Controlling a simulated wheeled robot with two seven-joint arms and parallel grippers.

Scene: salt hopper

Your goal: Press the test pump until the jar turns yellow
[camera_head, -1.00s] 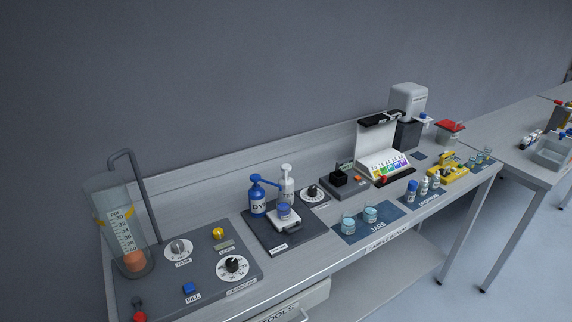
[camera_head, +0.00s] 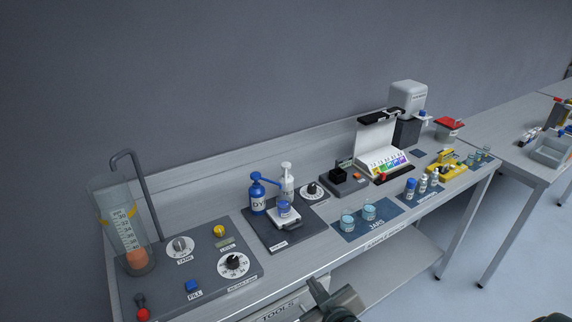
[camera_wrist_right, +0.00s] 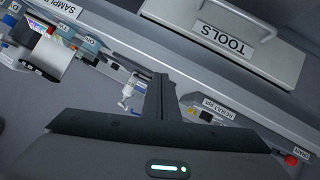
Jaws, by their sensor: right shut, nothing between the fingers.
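The white test pump (camera_head: 288,178) stands upright at the back of a dark dosing plate, right of the blue dye pump (camera_head: 257,197). A small jar (camera_head: 284,209) with blue in it sits on the white stand in front of the pumps; no yellow shows in it. My right gripper (camera_head: 318,287) is at the bottom of the head view, in front of the bench and well apart from the pumps. In the right wrist view my right gripper (camera_wrist_right: 160,80) is shut and empty, and a white pump (camera_wrist_right: 128,92) shows beyond it. My left gripper is not seen.
A tank panel (camera_head: 210,259) with knobs and a clear cylinder (camera_head: 122,230) stands at left. Two pale blue jars (camera_head: 348,221) sit on the blue mat right of the pumps. A drawer labelled TOOLS (camera_wrist_right: 235,40) is at the bench front.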

